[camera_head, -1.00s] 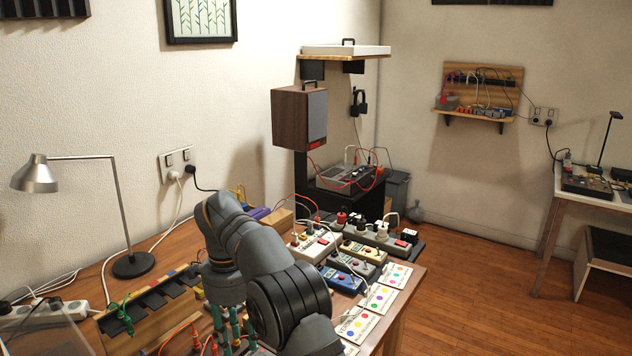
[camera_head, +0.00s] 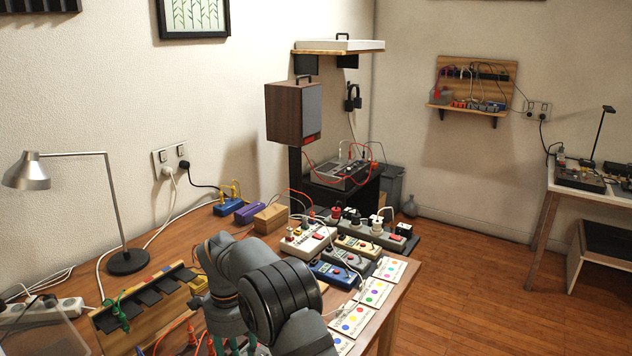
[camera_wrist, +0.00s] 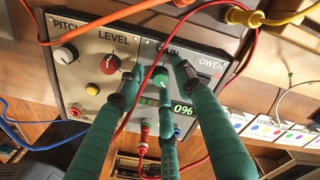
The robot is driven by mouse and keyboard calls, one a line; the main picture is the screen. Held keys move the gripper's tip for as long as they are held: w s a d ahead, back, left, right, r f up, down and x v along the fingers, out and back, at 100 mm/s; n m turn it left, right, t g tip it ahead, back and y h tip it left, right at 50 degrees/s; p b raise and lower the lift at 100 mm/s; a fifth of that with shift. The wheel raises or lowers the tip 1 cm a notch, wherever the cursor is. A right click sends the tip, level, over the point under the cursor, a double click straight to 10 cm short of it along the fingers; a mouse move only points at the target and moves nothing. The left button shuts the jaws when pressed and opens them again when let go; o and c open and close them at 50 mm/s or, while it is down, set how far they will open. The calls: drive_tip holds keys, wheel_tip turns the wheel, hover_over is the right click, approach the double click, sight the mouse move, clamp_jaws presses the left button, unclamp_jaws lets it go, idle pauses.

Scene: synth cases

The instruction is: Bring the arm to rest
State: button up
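My gripper (camera_wrist: 158,72) has green fingers, which stand apart in the wrist view. In the head view my gripper is at the bottom edge, low over the table, mostly hidden by my arm. Only parts of its green fingers show there.
A red cable (camera_wrist: 240,70) crosses the fingers in the wrist view. The wooden table (camera_head: 160,255) carries several plugged boxes, a power strip (camera_head: 40,312) and a lamp (camera_head: 128,262). A wooden block (camera_head: 270,218) lies behind my arm. The space above the table is open.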

wheel_tip(320, 180, up, 12)
wheel_tip(320, 180, down, 12)
drive_tip(key=shift+r, duration=0.2)
drive_tip(key=n+p, duration=0.2)
drive_tip(key=n, duration=0.3)
drive_tip(key=shift+p, duration=0.4)
drive_tip(key=n+p, duration=0.2)
drive_tip(key=n, duration=0.4)
drive_tip(key=shift+s+p, duration=0.1)
drive_tip(key=shift+p, duration=0.25)
drive_tip(key=n+p, duration=0.3)
drive_tip(key=n, duration=0.3)
drive_tip(key=shift+d+t, duration=0.1)
drive_tip(key=shift+t, duration=0.2)
drive_tip(key=n+p, duration=0.1)
drive_tip(key=n, duration=0.3)
drive_tip(key=shift+f+p, duration=0.2)
drive_tip(key=shift+p, duration=0.2)
